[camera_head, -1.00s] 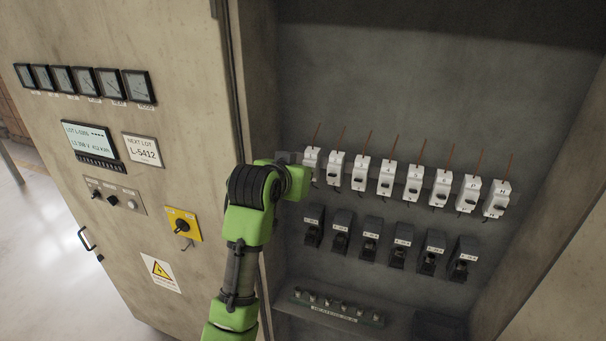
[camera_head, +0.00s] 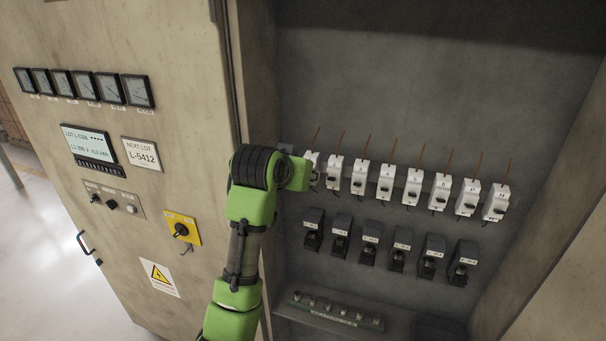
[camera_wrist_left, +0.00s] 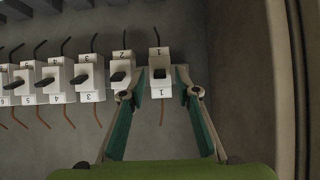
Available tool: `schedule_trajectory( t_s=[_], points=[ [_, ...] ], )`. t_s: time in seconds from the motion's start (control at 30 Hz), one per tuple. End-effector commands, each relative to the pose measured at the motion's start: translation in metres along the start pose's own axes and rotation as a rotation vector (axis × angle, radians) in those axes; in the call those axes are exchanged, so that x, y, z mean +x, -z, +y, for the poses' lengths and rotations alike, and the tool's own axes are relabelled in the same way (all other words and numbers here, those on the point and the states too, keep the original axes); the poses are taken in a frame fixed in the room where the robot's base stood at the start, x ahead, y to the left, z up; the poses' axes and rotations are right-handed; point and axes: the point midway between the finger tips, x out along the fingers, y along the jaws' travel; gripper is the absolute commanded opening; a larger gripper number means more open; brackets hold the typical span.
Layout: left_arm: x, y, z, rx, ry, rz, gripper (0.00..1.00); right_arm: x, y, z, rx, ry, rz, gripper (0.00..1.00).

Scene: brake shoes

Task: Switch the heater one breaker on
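A row of white breakers with black toggles is on the cabinet's back wall; the task line names heater one, but I cannot read that name. The breaker marked 1 (camera_wrist_left: 161,56) is at the right end in the left wrist view; it is partly covered by my arm in the head view (camera_head: 313,158). Its black toggle (camera_wrist_left: 159,73) shows between my fingers. My left gripper (camera_wrist_left: 163,93) is open, with one fingertip on each side of the lower part of breaker 1. I cannot tell whether they touch it. My right gripper is not in view.
Breaker 2 (camera_wrist_left: 122,72) sits close beside the left finger in the wrist view. Black switch units (camera_head: 341,234) hang below the white row. A terminal strip (camera_head: 335,310) is lower down. The cabinet's left panel (camera_head: 160,50) stands beside my arm.

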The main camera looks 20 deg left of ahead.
Motion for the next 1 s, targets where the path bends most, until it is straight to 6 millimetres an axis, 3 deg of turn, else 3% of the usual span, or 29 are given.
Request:
schedule_trajectory(
  t_s=[0.23,0.37,0.8,1.0],
  points=[
    [-0.001,0.000,0.000,0.000,0.000,0.000,0.29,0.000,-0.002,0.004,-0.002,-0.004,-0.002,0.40],
    [-0.011,0.001,0.000,0.000,0.000,0.003,0.29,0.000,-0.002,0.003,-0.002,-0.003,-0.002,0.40],
    [-0.097,0.001,0.000,0.000,0.000,0.005,0.29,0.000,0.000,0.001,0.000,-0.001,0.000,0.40],
    [-0.117,0.000,0.000,0.000,0.000,0.001,0.29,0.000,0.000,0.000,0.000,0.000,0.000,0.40]
  ],
)
